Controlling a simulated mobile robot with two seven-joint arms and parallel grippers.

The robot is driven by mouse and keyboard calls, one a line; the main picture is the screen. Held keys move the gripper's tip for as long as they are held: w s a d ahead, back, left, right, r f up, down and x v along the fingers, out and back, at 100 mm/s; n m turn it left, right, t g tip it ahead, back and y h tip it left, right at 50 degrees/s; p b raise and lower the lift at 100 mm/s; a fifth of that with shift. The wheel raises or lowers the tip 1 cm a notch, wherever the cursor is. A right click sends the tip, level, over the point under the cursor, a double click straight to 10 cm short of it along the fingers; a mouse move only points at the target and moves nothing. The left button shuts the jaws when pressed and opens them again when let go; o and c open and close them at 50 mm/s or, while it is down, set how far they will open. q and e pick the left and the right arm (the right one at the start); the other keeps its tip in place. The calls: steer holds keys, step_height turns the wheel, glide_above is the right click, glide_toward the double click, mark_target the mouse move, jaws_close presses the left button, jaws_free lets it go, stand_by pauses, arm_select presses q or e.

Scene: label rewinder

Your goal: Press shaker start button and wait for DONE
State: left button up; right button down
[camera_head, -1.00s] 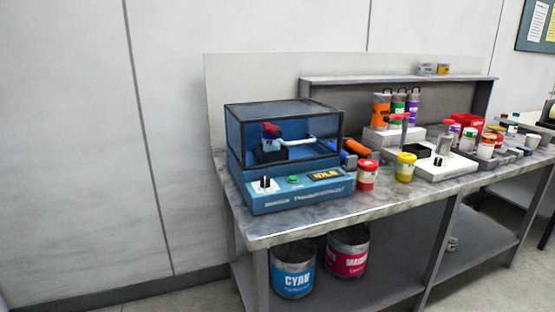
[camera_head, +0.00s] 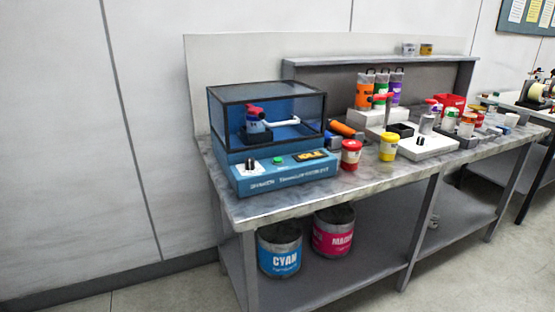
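The blue shaker (camera_head: 238,168) stands at the left end of the grey bench, under a clear dark-framed cover that looks closed. Inside it, a small container with a red top (camera_head: 256,118) sits in a dark holder, with a white bar beside it. On the front panel are a black knob (camera_head: 250,164), a green button (camera_head: 277,161) and a small display (camera_head: 311,156) with yellow characters, too small to read now. Neither of my grippers shows in the head view.
The bench (camera_head: 290,200) carries a red jar (camera_head: 350,155), a yellow jar (camera_head: 388,147), an orange cylinder (camera_head: 342,129) and a white device (camera_head: 425,147). Cyan (camera_head: 280,252) and magenta (camera_head: 333,232) cans stand on the lower shelf. Floor is free in front.

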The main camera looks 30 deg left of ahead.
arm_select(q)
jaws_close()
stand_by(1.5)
